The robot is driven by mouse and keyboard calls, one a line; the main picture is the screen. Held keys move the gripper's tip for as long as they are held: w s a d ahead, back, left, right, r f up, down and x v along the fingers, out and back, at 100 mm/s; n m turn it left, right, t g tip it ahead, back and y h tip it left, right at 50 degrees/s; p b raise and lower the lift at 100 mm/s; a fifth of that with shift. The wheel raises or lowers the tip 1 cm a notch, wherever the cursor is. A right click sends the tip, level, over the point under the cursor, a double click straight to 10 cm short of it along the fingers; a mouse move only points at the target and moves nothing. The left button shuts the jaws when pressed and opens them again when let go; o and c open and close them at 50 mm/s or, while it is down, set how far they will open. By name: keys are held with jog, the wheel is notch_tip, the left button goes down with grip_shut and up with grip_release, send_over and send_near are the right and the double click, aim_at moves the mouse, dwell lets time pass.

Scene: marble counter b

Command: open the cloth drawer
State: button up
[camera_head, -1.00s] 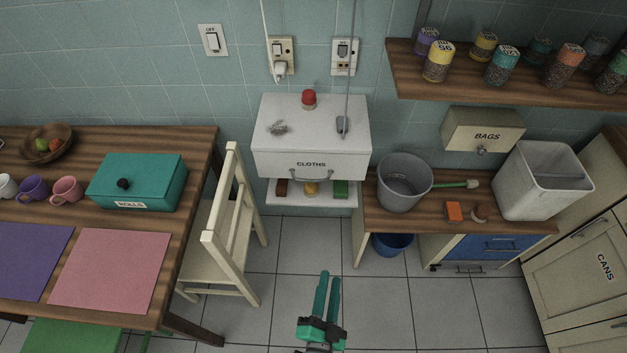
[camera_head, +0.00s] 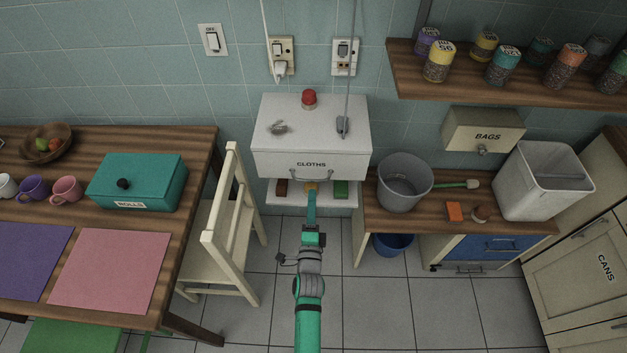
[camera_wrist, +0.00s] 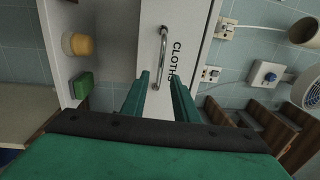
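The cloth drawer (camera_head: 280,163) is the white front labelled CLOTHS in the wall cabinet (camera_head: 270,115). It looks shut. Its curved metal handle (camera_head: 311,177) hangs below the label; in the wrist view the handle (camera_wrist: 163,45) runs upright beside the sideways label. My gripper (camera_head: 311,194) is just below and in front of the handle in the head view. In the wrist view my gripper (camera_wrist: 160,75) is open, its two green fingers apart and pointing at the drawer front. The handle lines up with the gap between them. Whether the fingertips reach around it is unclear.
Under the drawer a white shelf (camera_head: 310,203) holds a red, a yellow and a green item. A cream chair (camera_head: 222,240) stands at left by the wooden table. A grey bucket (camera_head: 404,183) stands on the counter at right. The floor between is clear.

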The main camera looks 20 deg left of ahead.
aim_at(313, 180)
jog(key=x, duration=0.7)
jog(key=shift+w+a, duration=0.2)
jog(key=shift+w, duration=0.1)
jog(key=shift+r, duration=0.1)
jog(key=shift+d, duration=0.1)
jog(key=c, duration=0.5)
jog(key=shift+w+d, duration=0.1)
jog(key=shift+w, duration=0.05)
grip_shut()
